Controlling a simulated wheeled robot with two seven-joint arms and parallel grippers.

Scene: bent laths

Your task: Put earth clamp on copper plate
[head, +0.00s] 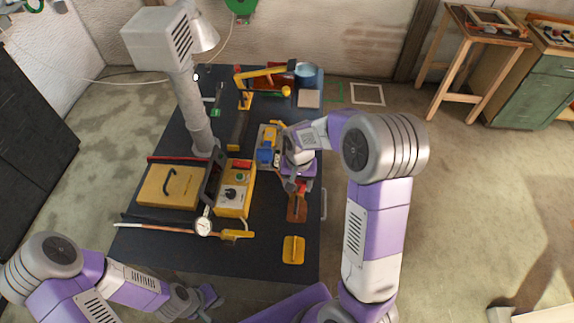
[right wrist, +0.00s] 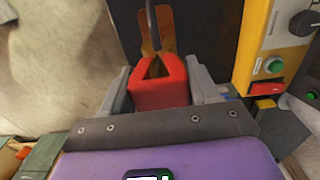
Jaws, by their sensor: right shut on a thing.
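The red earth clamp (head: 301,187) is in my right gripper (head: 298,184), near the table's right edge. In the right wrist view the clamp (right wrist: 160,92) sits between the two grey fingers of the gripper (right wrist: 160,88). The copper plate (head: 297,208) lies on the dark table just in front of the clamp; in the right wrist view it shows beyond the clamp (right wrist: 168,32), with a dark cable or rod across it. I cannot tell whether clamp and plate touch. My left gripper (head: 209,297) is empty off the table's front edge; its finger gap is unclear.
A yellow control box (head: 234,190) with knobs stands left of the plate. A yellow block (head: 293,250) lies in front of it.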

